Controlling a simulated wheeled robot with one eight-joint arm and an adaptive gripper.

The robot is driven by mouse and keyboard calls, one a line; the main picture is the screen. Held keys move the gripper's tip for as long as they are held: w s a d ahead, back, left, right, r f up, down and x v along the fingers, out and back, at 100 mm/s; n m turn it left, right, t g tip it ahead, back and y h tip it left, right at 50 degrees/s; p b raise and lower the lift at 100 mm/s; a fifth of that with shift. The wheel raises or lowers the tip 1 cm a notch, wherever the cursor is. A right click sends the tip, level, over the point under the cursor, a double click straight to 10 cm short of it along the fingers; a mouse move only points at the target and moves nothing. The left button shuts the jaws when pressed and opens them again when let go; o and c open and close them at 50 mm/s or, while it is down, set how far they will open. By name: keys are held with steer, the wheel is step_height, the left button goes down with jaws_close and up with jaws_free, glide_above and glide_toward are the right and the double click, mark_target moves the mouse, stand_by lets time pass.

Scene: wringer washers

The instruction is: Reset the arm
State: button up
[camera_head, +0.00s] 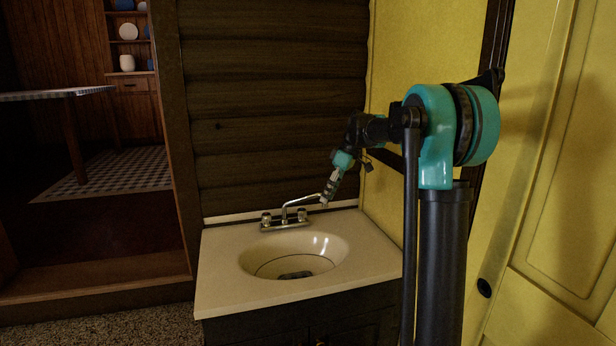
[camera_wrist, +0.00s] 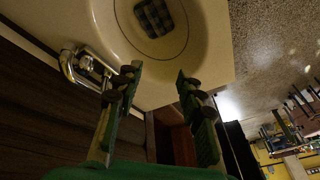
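My gripper (camera_head: 328,193) hangs at the end of my bent arm, pointing down and a little left, near the faucet (camera_head: 290,216) at the back of the sink. In the wrist view my gripper (camera_wrist: 158,78) has its two fingers spread apart with nothing between them, so it is open and empty. The faucet (camera_wrist: 80,68) shows just left of the fingers there. From the head view I cannot tell whether a fingertip touches the faucet.
The sink (camera_head: 255,250) is set in a pale countertop (camera_head: 225,290). A dark item (camera_head: 295,274) lies in the basin; it looks gridded in the wrist view (camera_wrist: 153,17). A yellow door (camera_head: 560,200) stands close on the right. A doorway on the left opens onto a table (camera_head: 60,93).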

steer(key=s+d+f+m+t+h, duration=0.1)
steer(key=s+d+f+m, duration=0.3)
steer(key=s+f, duration=0.3)
steer(key=s+d+f+m+t+h, duration=0.2)
steer(key=s+d+f+m, duration=0.2)
steer(key=s+f, duration=0.4)
steer(key=s+d+f+m+t+h, duration=0.1)
steer(key=s+d+f+m, duration=0.3)
steer(key=s, duration=1.4)
step_height(320, 180, down, 3)
steer(key=shift+s+f+m, duration=0.15)
steer(key=shift+s+m, duration=0.1)
steer(key=shift+m, duration=0.25)
steer(key=shift+o, duration=0.6)
